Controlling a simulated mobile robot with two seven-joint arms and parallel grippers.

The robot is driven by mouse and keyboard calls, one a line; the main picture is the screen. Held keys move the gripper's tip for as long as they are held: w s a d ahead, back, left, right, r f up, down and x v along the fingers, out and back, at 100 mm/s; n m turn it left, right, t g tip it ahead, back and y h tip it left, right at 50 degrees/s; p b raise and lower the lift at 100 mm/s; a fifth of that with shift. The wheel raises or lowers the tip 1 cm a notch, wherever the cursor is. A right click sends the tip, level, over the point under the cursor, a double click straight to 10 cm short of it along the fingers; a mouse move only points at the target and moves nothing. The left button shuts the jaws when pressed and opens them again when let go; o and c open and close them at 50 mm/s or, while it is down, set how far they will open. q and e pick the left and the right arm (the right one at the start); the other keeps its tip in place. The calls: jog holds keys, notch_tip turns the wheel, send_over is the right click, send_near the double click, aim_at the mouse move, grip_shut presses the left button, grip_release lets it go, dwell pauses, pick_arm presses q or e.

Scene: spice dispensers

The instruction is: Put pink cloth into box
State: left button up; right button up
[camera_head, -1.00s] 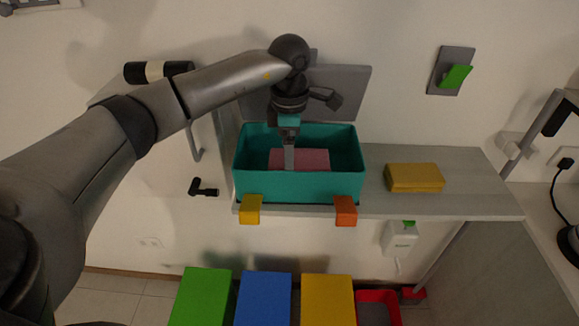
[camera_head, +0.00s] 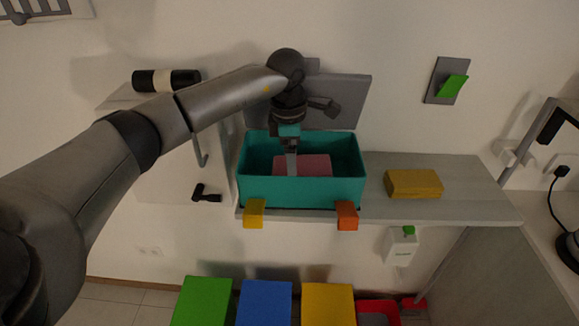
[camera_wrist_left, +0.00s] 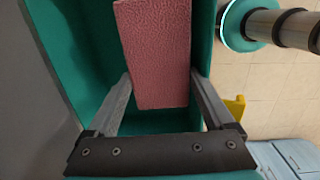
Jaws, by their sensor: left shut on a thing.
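The pink cloth (camera_head: 315,163) is a flat, block-like piece inside the teal box (camera_head: 300,194), which stands on the wall shelf. My left gripper (camera_head: 291,172) reaches down into the box from above and is shut on the cloth. In the left wrist view the cloth (camera_wrist_left: 155,50) lies between the two fingers of the left gripper (camera_wrist_left: 161,78), with one finger along each side. The teal walls of the box (camera_wrist_left: 75,50) surround it there. In the head view the front wall hides the cloth's lower part. My right gripper is not in view.
A yellow sponge-like block (camera_head: 413,184) lies on the grey shelf (camera_head: 480,190) right of the box. A yellow block (camera_head: 254,213) and an orange block (camera_head: 347,215) sit at the box's front edge. Green, blue and yellow surfaces (camera_head: 264,302) lie below.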

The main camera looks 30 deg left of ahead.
pick_arm(q)
jog(key=o, duration=0.9)
jog(key=shift+g, duration=0.3)
jog(key=f, duration=0.1)
jog(key=s+f, duration=0.1)
jog(key=f, duration=0.3)
jog(key=shift+s, duration=0.25)
jog(key=shift+o, duration=1)
jog(key=shift+w, duration=0.15)
jog(key=shift+w+r+p, duration=0.1)
jog(key=shift+r+p, duration=0.6)
jog(key=shift+r, duration=0.05)
jog(key=r, duration=0.1)
jog(key=w+r, duration=0.1)
jog(key=r, duration=0.3)
jog(key=shift+w, duration=0.4)
jog(key=r, duration=0.5)
jog(key=shift+s+r, duration=0.15)
jog(key=shift+s, duration=0.15)
jog(key=shift+a+r, duration=0.1)
jog(key=shift+r, duration=0.65)
